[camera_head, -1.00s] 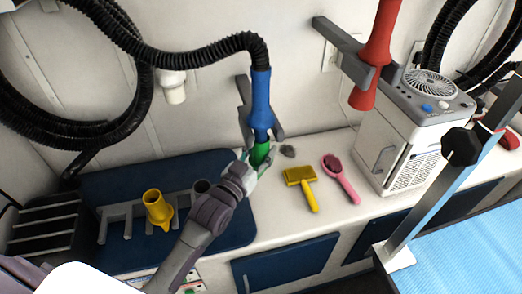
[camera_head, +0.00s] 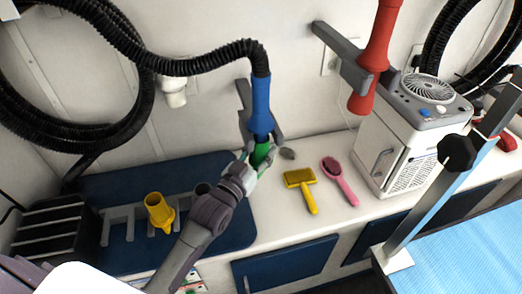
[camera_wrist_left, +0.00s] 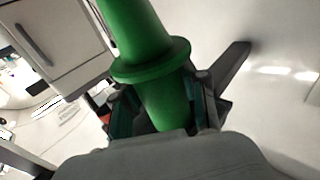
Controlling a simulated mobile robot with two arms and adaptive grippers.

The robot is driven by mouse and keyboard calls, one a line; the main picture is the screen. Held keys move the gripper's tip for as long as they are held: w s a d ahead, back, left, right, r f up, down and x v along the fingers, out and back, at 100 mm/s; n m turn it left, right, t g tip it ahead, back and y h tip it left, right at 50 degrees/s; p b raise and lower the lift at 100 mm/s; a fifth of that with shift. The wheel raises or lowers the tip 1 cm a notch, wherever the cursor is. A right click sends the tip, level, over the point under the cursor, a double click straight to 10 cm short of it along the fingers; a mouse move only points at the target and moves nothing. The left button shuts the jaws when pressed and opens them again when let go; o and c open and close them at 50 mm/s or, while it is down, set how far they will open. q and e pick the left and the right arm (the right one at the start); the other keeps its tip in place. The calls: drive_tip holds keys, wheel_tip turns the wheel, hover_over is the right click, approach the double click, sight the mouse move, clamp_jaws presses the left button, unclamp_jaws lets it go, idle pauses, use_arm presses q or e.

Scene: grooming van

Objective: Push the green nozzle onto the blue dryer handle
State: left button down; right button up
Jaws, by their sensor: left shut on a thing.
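The blue dryer handle (camera_head: 261,105) hangs upright in a grey wall bracket (camera_head: 245,98), with a black hose joined to its top. The green nozzle (camera_head: 262,152) is directly below the handle's lower end, in line with it. From the head view I cannot tell whether the two are seated together or only touching. My left gripper (camera_head: 255,163) is shut on the green nozzle from below. In the left wrist view the nozzle (camera_wrist_left: 150,60) stands between the fingers, its flange above them; the blue handle does not show there. My right gripper is not in view.
A yellow nozzle (camera_head: 159,211) stands on a rack on the blue mat (camera_head: 225,235). A yellow brush (camera_head: 301,187) and a pink brush (camera_head: 340,182) lie on the white counter. A red dryer handle (camera_head: 377,50) hangs to the right, above a white machine (camera_head: 400,150).

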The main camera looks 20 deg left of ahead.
use_arm(q)
drive_tip(key=shift+r, duration=0.1)
drive_tip(key=c, duration=0.5)
unclamp_jaws()
drive_tip(key=shift+c, duration=0.2)
